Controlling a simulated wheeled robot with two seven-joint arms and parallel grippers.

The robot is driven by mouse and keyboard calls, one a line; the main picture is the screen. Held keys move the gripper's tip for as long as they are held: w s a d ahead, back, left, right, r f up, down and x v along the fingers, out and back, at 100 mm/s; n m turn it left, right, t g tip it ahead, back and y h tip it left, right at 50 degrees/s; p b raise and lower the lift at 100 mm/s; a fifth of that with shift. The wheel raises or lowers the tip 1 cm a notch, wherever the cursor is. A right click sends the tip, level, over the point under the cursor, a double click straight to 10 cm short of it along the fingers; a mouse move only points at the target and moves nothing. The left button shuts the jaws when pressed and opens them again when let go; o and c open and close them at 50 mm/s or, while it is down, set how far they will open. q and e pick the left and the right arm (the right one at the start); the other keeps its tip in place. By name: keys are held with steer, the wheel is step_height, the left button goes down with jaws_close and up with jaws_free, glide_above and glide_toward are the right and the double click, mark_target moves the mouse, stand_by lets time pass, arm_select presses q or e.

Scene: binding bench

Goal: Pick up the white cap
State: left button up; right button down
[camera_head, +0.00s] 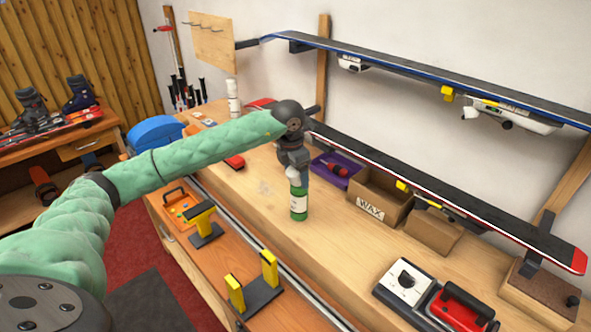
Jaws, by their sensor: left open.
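A green bottle (298,208) with a white label stands upright on the wooden bench. The white cap (293,173) sits at the bottle's top and is partly hidden by my gripper. My left arm reaches in from the left, and my left gripper (292,168) points down right at the cap. It is open; its fingers are small and dark here, and I cannot tell whether they touch the cap. My right gripper is out of view.
Behind the bottle are a purple tray (334,177), a WAX box (365,207) and another carton (432,236). A ski (450,200) hangs low over them. Yellow-topped vise stands (263,290) are in front.

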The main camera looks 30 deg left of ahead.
arm_select(q)
steer(key=shift+w+f, duration=0.1)
steer(key=shift+f, duration=0.15)
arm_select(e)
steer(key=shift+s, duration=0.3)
